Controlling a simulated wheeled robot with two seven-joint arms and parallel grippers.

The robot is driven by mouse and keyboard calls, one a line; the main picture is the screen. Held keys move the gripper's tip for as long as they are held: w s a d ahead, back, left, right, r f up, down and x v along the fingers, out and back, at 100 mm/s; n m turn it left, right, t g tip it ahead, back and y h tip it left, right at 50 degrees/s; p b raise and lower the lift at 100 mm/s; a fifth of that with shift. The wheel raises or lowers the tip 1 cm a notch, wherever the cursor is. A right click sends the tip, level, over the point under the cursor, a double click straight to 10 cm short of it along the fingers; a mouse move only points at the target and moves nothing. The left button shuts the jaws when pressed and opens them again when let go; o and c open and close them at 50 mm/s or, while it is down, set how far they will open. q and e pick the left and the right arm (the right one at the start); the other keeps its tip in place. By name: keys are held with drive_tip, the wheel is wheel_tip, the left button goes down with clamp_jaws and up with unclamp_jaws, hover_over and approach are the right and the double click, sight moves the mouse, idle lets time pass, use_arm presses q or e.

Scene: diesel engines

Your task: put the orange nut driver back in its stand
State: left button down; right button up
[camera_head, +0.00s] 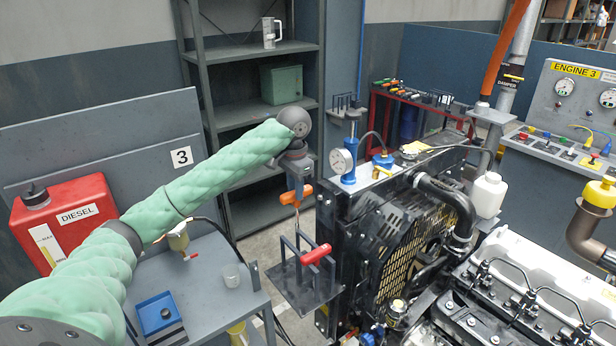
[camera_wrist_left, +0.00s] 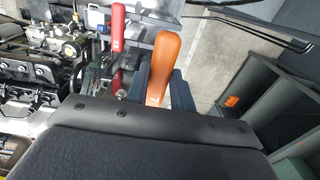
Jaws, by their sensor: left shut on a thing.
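The orange nut driver (camera_head: 297,193) is gripped by its handle, shaft pointing down, in my left gripper (camera_head: 299,178). Its orange handle fills the space between the fingers in the left wrist view (camera_wrist_left: 163,62). The stand (camera_head: 318,290) is a dark grey rack with upright posts, beside the engine's radiator. A red-handled driver (camera_head: 315,255) sits in the stand and also shows in the left wrist view (camera_wrist_left: 117,32). The orange driver hangs above the stand's back left part; whether its tip touches the stand I cannot tell. My right gripper is out of view.
The black radiator and fan guard (camera_head: 400,250) stand just right of the stand, with a pressure gauge (camera_head: 341,161) above. Shelving (camera_head: 250,115) stands behind.

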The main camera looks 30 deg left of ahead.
sight(296, 206)
use_arm(q)
drive_tip(key=shift+w+a+r, duration=0.15)
drive_tip(key=shift+w, duration=0.1)
drive_tip(key=shift+s+d+r, duration=0.1)
drive_tip(key=shift+s+d, duration=0.1)
drive_tip(key=shift+s, duration=0.35)
drive_tip(key=shift+w+a+f, duration=0.1)
drive_tip(key=shift+w+f, duration=0.15)
drive_tip(key=shift+f, duration=0.6)
drive_tip(key=shift+w+f, duration=0.2)
drive_tip(key=shift+f, duration=0.6)
drive_tip(key=shift+s+f, duration=0.3)
drive_tip(key=shift+f, duration=0.4)
wheel_tip(296, 206, down, 2)
drive_tip(key=shift+w+f, duration=0.1)
drive_tip(key=shift+w, duration=0.05)
drive_tip(key=shift+f, duration=4.6)
